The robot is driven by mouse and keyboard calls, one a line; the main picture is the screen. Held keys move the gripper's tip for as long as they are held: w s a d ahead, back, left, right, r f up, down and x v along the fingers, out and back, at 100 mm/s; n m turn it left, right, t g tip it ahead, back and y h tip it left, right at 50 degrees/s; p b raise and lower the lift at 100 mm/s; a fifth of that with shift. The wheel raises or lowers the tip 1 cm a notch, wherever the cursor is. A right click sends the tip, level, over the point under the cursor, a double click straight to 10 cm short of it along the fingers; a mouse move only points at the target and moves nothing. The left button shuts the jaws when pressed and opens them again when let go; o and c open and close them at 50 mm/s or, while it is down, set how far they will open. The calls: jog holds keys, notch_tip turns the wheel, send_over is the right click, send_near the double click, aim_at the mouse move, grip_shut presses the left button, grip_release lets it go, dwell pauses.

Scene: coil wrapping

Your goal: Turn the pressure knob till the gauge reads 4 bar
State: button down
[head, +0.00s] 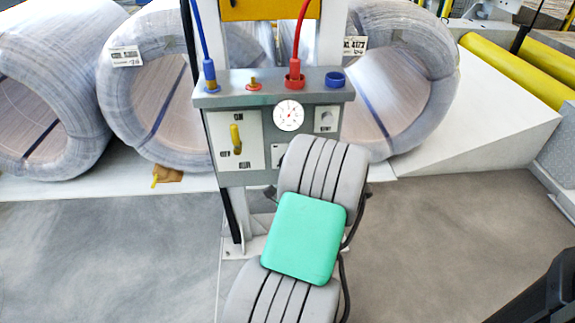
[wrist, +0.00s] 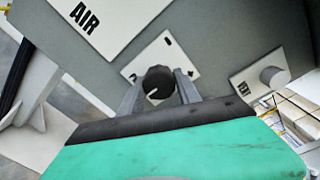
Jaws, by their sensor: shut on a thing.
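The pressure knob (wrist: 158,80) is dark and round with a white mark, on a small white plate of the grey panel in the wrist view. My gripper (wrist: 160,88) has its two grey fingers on either side of the knob and is shut on it. In the head view my own arm hides the knob and the fingertips; only part of the white plate shows. The gauge (head: 289,115) is a round white dial with a red needle pointing up and slightly right. Its figures are too small to read.
A yellow lever (head: 236,139) sits on a white plate left of the gauge. Another small grey knob (head: 326,119) is right of the gauge and also shows in the wrist view (wrist: 272,77). Blue and red hoses (head: 295,75) rise from the panel's top. Wrapped coils (head: 160,80) stand behind.

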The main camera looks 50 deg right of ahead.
jog(key=c, duration=0.9)
grip_release()
jog(key=shift+o, duration=0.2)
jog(key=b+v, duration=0.1)
jog(key=v, duration=0.7)
